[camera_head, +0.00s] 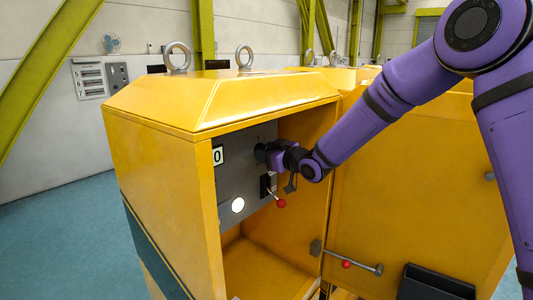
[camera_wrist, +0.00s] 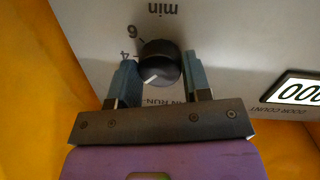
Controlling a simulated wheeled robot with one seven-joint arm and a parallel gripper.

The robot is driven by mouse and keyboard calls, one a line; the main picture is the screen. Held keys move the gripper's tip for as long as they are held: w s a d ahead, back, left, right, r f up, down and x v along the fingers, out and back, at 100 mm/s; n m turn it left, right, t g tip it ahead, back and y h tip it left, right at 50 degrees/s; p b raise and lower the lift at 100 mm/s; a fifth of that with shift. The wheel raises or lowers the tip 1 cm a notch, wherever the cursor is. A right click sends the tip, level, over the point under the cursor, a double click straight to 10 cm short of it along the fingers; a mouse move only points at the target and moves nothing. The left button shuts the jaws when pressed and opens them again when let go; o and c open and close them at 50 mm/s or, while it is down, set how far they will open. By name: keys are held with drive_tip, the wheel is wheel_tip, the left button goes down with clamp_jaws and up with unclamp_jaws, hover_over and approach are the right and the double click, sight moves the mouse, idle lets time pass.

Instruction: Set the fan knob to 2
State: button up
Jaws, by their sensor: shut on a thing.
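The fan knob (camera_wrist: 160,63) is a round black knob with a white pointer line, on a light panel. In the wrist view its pointer faces the lower left, below the printed 4; a 6 is above that, and other numbers are hidden. The print near it reads "min" and partly "RUN", upside down. My gripper (camera_wrist: 163,75) has one grey-blue finger on each side of the knob and is shut on it. In the head view my gripper (camera_head: 264,153) reaches the grey panel inside the yellow cabinet, and hides the knob there.
The yellow cabinet's (camera_head: 163,182) side walls stand close around my wrist. A door counter (camera_wrist: 297,92) shows in the wrist view.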

idle(0.4)
drive_tip(key=o, duration=0.9)
drive_tip(key=v, duration=1.1)
drive_tip(key=shift+w+f, duration=0.1)
